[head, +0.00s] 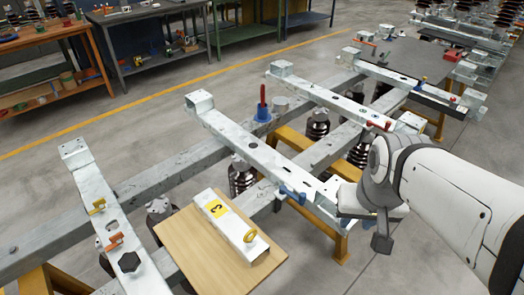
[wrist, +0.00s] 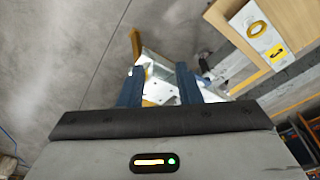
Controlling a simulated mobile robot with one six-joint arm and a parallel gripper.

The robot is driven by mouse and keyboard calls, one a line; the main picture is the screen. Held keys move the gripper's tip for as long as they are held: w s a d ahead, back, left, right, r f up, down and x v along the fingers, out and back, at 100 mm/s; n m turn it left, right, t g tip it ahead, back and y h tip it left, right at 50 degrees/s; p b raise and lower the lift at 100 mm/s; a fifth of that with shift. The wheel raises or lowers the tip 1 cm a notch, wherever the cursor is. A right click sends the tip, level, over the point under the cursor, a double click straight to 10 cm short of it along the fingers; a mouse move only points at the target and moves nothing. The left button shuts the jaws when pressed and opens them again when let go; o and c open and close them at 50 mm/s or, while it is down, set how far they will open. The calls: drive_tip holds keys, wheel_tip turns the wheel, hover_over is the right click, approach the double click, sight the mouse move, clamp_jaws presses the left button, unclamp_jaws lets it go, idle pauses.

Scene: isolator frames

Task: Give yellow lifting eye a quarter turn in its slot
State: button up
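The yellow lifting eye (head: 249,236) is a small ring at the near end of a white block (head: 222,226) with a yellow label, on a wooden board. It also shows in the wrist view (wrist: 256,28), at the upper right, beyond my fingers. My gripper (head: 292,194) is to the right of the board and apart from the eye. In the wrist view its two blue fingers (wrist: 159,86) stand apart with nothing clearly held between them. The slot under the eye is too small to make out.
The wooden board (head: 190,252) lies across grey frame beams. Another yellow fitting (head: 97,206) and an orange one (head: 115,240) sit on the left beam. Workbenches stand at the back.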

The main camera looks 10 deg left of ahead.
drive_tip(key=w+a+f+m+g+p, duration=0.1)
drive_tip(key=w+a+f+m+p, duration=0.2)
drive_tip(key=w+a, duration=0.55)
drive_tip(key=m+g+p, duration=0.1)
drive_tip(key=m+g, duration=0.1)
drive_tip(key=m, duration=0.3)
hover_over(250, 231)
wheel_tip(250, 231, down, 8)
drive_tip(key=shift+f, duration=0.2)
drive_tip(key=shift+a+f, duration=0.1)
drive_tip(key=shift+f, duration=0.2)
wheel_tip(250, 231, down, 9)
drive_tip(key=b, duration=0.7)
drive_tip(key=shift+c, duration=0.5)
clamp_jaws()
